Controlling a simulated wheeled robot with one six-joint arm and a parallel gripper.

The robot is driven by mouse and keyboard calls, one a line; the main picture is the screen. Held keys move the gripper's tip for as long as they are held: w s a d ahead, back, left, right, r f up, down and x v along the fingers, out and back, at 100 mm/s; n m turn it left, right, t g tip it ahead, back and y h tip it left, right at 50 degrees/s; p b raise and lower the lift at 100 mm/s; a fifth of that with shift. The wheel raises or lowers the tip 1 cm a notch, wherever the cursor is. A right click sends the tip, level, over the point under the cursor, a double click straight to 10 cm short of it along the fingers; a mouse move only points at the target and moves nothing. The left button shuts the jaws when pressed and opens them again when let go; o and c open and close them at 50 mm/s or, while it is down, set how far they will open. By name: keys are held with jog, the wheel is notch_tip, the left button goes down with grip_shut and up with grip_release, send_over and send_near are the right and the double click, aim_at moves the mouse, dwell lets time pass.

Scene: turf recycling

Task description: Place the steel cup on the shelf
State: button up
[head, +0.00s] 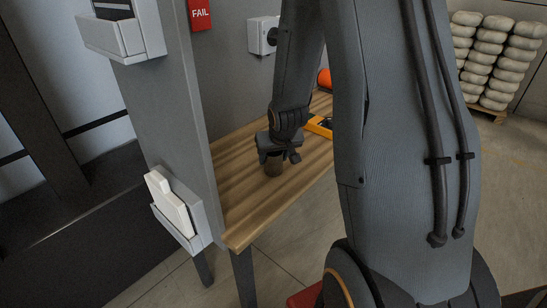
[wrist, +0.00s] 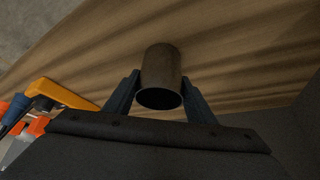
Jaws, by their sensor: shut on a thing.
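The steel cup (wrist: 161,68) is a dark, brownish-grey cylinder. In the wrist view it sits between the two fingers of my gripper (wrist: 161,92), with its dark open mouth towards the camera. In the head view the cup (head: 273,165) shows below my gripper (head: 272,154), at the wooden shelf (head: 240,216). My gripper is shut on the cup. The cup looks upright and low over the boards; I cannot tell whether its base touches them. My gripper hides the cup's upper part in the head view.
A yellow-orange tool (head: 319,126) and an orange rounded object (head: 324,78) lie farther back on the shelf. A grey side panel (head: 165,110) bounds the shelf on the left, with a white holder (head: 181,215) outside it. The front boards are bare.

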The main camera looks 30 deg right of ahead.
jog(key=o, duration=0.7)
jog(key=shift+f, duration=0.15)
jog(key=o, duration=0.4)
